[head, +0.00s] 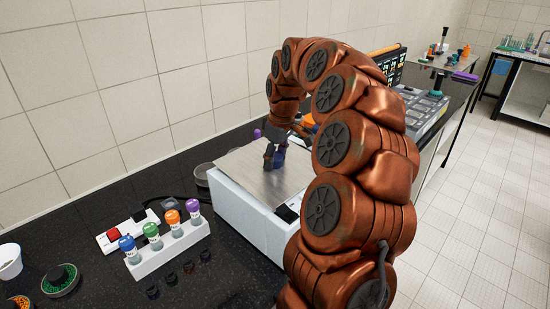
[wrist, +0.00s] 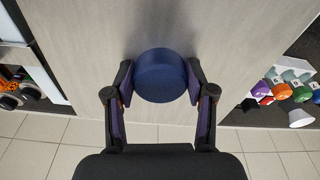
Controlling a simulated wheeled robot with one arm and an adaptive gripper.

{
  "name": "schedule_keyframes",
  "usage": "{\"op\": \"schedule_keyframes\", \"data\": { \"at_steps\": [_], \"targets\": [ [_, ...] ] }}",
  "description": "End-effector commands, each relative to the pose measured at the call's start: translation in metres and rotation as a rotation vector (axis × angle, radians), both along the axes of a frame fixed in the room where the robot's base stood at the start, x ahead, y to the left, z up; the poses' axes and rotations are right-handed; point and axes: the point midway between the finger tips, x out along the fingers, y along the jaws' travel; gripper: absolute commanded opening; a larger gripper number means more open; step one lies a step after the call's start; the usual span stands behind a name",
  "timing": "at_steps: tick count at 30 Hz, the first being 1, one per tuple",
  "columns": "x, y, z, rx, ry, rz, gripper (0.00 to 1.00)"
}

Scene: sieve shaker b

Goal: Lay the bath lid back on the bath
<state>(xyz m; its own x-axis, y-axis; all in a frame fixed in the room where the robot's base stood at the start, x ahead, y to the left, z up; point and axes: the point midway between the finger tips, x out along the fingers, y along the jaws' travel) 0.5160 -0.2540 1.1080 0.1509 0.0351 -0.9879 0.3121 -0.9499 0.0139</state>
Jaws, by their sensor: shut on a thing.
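The bath (head: 238,207) is a white box on the black bench. Its lid (head: 240,172) is a flat grey metal plate spread over the bath's top, with a dark strip showing at the bath's right corner. I cannot tell whether the lid rests on the rim or hangs just above it. My gripper (head: 275,158) comes down from above and is shut on the lid's round blue knob (head: 281,154). In the wrist view the knob (wrist: 160,75) sits between the two fingers, with the lid (wrist: 95,50) behind it.
A white rack (head: 168,247) with several colour-capped bottles stands left of the bath. A red-switch power strip (head: 113,238) and a green-filled dish (head: 60,280) lie farther left. The tiled wall is behind. A keypad-like grey device (head: 420,108) stands beyond my arm.

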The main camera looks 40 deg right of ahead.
Motion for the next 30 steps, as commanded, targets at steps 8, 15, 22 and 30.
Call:
{"op": "schedule_keyframes", "data": {
  "at_steps": [8,15,22,30],
  "targets": [
    [0.0002,-0.0001,0.0002,-0.001,-0.001,0.0,0.0],
    [0.0003,-0.0002,-0.0038,-0.001,-0.001,0.0,0.0],
    [0.0002,-0.0001,-0.006,-0.001,-0.001,0.0,0.0],
    [0.0002,0.0001,-0.0062,0.0,0.0,0.0,0.0]
  ]
}}
